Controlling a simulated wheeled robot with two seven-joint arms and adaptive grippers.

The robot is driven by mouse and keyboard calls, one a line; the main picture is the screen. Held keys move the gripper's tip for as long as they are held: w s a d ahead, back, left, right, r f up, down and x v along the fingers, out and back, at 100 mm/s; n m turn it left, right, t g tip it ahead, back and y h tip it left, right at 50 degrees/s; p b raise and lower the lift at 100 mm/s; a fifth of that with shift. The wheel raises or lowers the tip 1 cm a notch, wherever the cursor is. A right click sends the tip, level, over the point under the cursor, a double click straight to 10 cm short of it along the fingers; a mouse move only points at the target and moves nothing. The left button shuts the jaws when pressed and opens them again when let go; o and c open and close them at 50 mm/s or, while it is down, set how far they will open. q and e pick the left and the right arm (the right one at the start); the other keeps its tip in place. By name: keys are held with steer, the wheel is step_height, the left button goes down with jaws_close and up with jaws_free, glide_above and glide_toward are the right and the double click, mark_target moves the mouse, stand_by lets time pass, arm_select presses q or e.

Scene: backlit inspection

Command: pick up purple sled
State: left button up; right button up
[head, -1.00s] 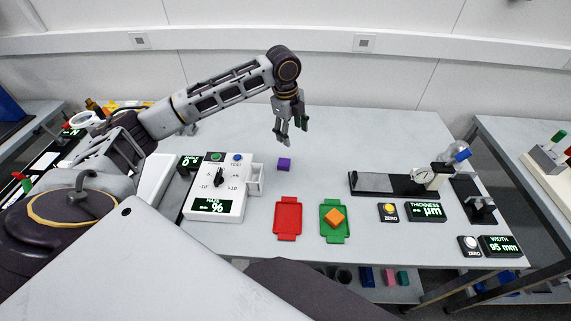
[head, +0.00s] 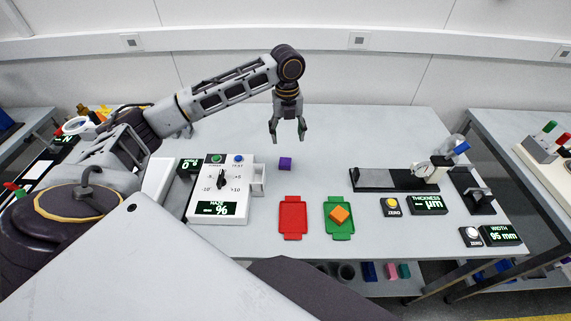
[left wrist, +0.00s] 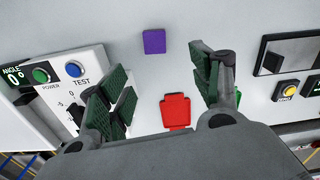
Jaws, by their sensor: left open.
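The purple sled (head: 285,163) is a small purple block lying on the grey table, just right of the haze meter. It also shows in the left wrist view (left wrist: 154,41), up ahead of and between my fingers. My left gripper (head: 288,136) points down above the table, behind the sled in the head view. My right gripper is not in view.
The white haze meter (head: 217,207) stands left of the sled. A red tray (head: 292,217) and a green tray (head: 338,228) with an orange block (head: 340,214) lie in front. A thickness gauge (head: 379,179) stands right. Table behind the sled is clear.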

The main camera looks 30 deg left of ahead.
arm_select(q)
steer(key=shift+s+a+m, duration=0.1)
steer(key=shift+s+m, duration=0.05)
steer(key=shift+m, duration=1.25)
glide_above(285, 162)
steer(key=shift+d+f, duration=0.15)
steer(key=shift+f, duration=2.05)
steer(key=shift+d+f, duration=0.15)
steer(key=shift+f, duration=2)
steer(key=shift+s, duration=0.1)
steer(key=shift+a+f, duration=0.15)
steer(key=shift+f, duration=1.15)
steer(key=shift+a+f, duration=0.15)
steer(key=shift+f, duration=1.15)
